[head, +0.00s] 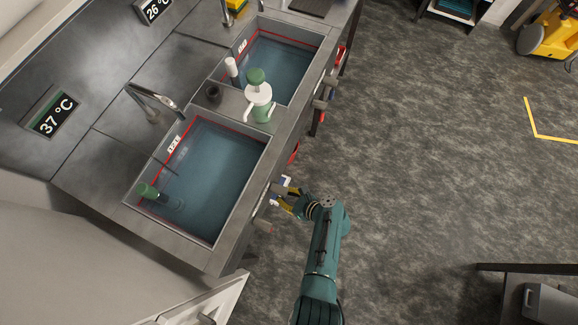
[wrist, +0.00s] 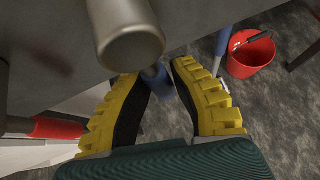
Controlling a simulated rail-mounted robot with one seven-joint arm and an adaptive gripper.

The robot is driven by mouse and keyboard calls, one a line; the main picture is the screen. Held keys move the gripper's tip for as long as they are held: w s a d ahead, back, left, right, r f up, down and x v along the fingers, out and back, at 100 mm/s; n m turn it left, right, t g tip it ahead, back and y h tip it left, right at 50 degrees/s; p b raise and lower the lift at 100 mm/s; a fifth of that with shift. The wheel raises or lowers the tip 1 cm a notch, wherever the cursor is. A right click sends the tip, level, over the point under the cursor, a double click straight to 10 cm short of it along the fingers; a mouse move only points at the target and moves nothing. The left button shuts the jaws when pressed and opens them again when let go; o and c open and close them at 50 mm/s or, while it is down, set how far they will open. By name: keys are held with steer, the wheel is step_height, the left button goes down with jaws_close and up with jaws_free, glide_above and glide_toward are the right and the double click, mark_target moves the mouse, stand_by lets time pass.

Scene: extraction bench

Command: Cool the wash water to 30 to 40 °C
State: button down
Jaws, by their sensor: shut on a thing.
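My gripper (head: 283,194), with yellow fingers, is at the front of the near sink (head: 258,160). In the wrist view its fingers are closed around a blue valve handle (wrist: 160,84), partly hidden by a metal pipe end. The display (head: 55,116) beside this sink reads 37 °C.
A far sink (head: 318,40) also holds water; its display (head: 154,9) reads 26 °C. A green and white vessel (head: 259,98) stands between the sinks. A red bucket (wrist: 252,55) is on the floor below the bench. Open floor lies right of the bench.

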steer(key=shift+s+a+f, duration=0.1)
steer(key=shift+s+f, duration=0.1)
steer(key=c, duration=0.8)
jaws_free()
steer(key=shift+a, duration=0.1)
steer(key=shift+c, duration=0.2)
steer(key=shift+w+r, duration=0.1)
steer(key=shift+d+r, duration=0.15)
steer(key=shift+d, duration=0.05)
steer(key=v, duration=1.1)
steer(key=shift+s+d, duration=0.25)
steer(key=shift+s, duration=0.05)
steer(key=shift+r, duration=0.15)
